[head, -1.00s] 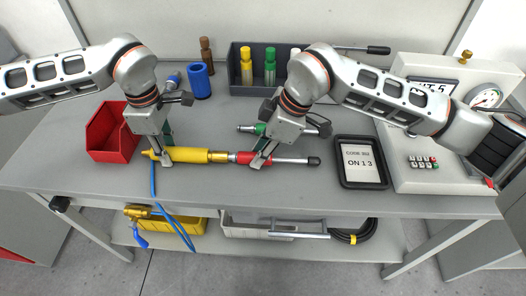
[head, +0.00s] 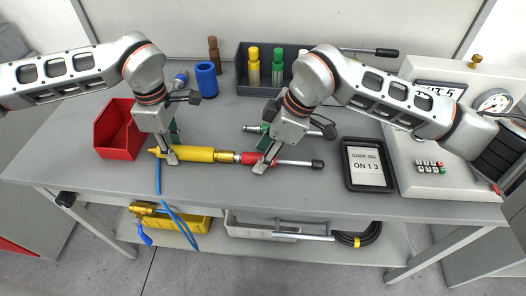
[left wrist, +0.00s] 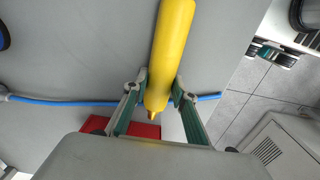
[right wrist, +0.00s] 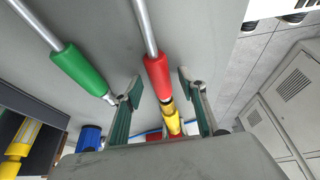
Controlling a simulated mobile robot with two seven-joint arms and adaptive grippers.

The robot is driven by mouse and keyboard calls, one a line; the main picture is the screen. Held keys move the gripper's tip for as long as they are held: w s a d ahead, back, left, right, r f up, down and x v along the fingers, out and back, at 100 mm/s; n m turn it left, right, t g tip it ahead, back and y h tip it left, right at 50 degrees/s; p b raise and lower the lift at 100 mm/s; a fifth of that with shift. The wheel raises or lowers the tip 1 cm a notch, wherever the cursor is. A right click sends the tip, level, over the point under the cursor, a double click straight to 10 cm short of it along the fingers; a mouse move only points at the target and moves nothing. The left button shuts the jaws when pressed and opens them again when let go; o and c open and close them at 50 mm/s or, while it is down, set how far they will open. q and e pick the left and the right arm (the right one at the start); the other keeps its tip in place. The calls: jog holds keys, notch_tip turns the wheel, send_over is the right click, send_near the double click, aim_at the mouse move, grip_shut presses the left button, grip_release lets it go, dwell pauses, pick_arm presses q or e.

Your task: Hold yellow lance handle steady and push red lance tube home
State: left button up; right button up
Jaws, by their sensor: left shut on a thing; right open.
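The yellow lance handle (head: 198,154) lies along the front of the bench. My left gripper (head: 171,158) is shut on it near its left end; the left wrist view shows a finger on each side of the yellow body (left wrist: 171,45). The red lance tube (head: 249,158) lies in line to the right of the handle, its metal rod ending in a black tip. My right gripper (head: 264,165) is open at the red part; in the right wrist view its fingers stand apart on either side of the red grip (right wrist: 157,75). A narrow dark and brass joint shows between red and yellow; how deep it sits cannot be told.
A green-gripped lance (right wrist: 80,68) lies just behind the red one. A red bin (head: 118,135) stands left, a blue cylinder (head: 206,80) and a dark tray of bottles behind. A framed display (head: 367,186) and test unit (head: 430,135) stand right. A blue hose (head: 158,178) hangs at the front.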

aim_at(282, 160)
pick_arm(q)
jog(key=o, duration=1.2)
pick_arm(e)
jog(key=v, duration=1.2)
pick_arm(q)
notch_tip(282, 160, up, 12)
jog(key=shift+r, duration=0.1)
